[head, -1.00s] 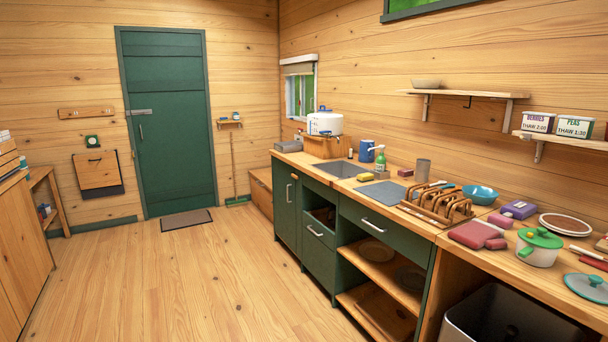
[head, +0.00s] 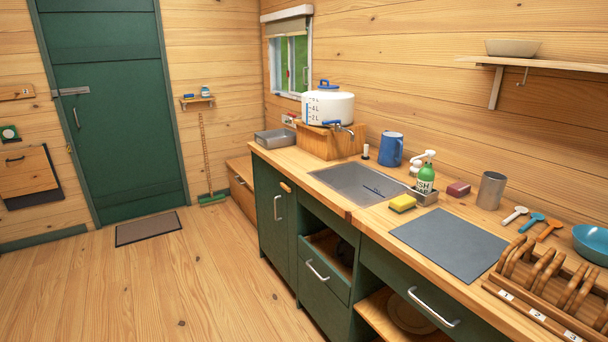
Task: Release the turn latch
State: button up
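A small wooden tab that looks like a turn latch (head: 286,187) sits at the top right corner of the green cabinet door (head: 268,222), just under the countertop. The cabinet door looks closed and has a vertical metal handle (head: 277,207). The tab is too small for me to tell its exact angle. A grey metal bar latch (head: 71,91) also shows at the left edge of the closed green room door (head: 115,110). My gripper is not in view.
The wooden floor (head: 190,270) left of the counter is clear, with a doormat (head: 148,229) by the room door. A drawer (head: 322,285) beside the cabinet looks partly open.

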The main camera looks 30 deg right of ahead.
aim_at(282, 185)
jog(key=i+l+z, duration=0.15)
jog(key=i+z, duration=0.2)
jog(key=i, duration=0.95)
jog(key=i+j, duration=0.25)
jog(key=i, duration=0.2)
jog(key=i+j+u, duration=0.15)
jog(key=i, duration=0.3)
jog(key=i+j, duration=0.3)
jog(key=i, duration=0.2)
jog(key=i+j+u, duration=0.15)
jog(key=i, duration=0.3)
jog(key=i+j, duration=0.2)
jog(key=i, duration=0.3)
